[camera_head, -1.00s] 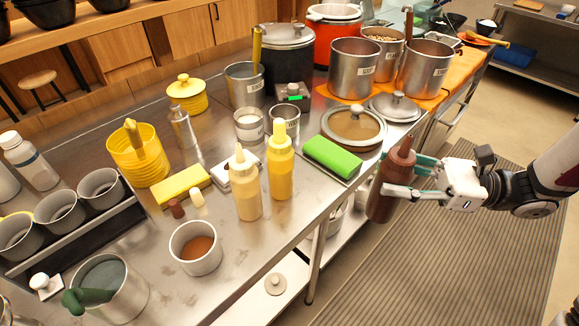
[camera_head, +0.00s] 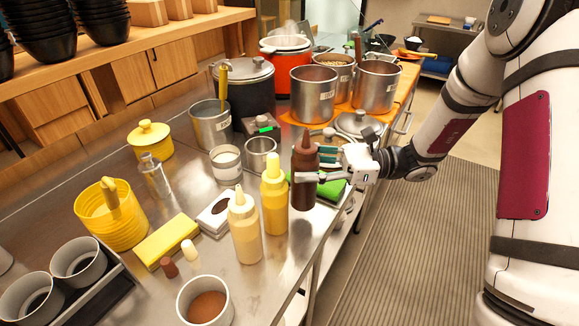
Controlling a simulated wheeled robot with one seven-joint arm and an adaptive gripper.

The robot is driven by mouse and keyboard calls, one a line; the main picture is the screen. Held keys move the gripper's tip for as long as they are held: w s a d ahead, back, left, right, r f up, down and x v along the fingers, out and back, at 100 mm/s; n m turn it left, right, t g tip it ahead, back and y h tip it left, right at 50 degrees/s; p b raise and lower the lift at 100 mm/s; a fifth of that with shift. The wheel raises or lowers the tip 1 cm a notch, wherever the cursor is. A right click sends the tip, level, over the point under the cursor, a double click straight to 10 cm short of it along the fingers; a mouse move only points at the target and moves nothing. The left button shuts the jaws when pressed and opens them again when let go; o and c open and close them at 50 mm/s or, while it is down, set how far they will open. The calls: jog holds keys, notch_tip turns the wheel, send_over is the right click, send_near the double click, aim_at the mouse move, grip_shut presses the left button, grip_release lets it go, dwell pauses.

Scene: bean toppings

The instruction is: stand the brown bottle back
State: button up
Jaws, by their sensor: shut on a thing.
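The brown bottle (camera_head: 304,192) is upright, with its nozzle pointing up. My gripper (camera_head: 305,164) is shut around its upper body, coming in from the right. The bottle shows just right of the yellow bottle (camera_head: 274,196), near the table's right edge. I cannot tell whether its base touches the table (camera_head: 265,283). A paler cream-yellow bottle (camera_head: 244,228) stands to the left of the yellow one.
A white cup with brown contents (camera_head: 204,302) stands at the front. A yellow block (camera_head: 166,241) and yellow pot (camera_head: 110,222) are to the left. Steel pots (camera_head: 313,94) and a lidded pan stand behind. The floor mat (camera_head: 415,255) lies right of the table.

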jog(key=w+a+f, duration=0.2)
jog(key=w+f, duration=0.2)
jog(key=w, duration=0.1)
jog(key=shift+w+a, duration=0.25)
jog(key=shift+a, duration=0.15)
jog(key=shift+f, duration=0.1)
jog(key=o, duration=0.7)
jog(key=shift+f+b, duration=0.1)
jog(key=shift+b, duration=0.2)
jog(key=shift+c, duration=0.2)
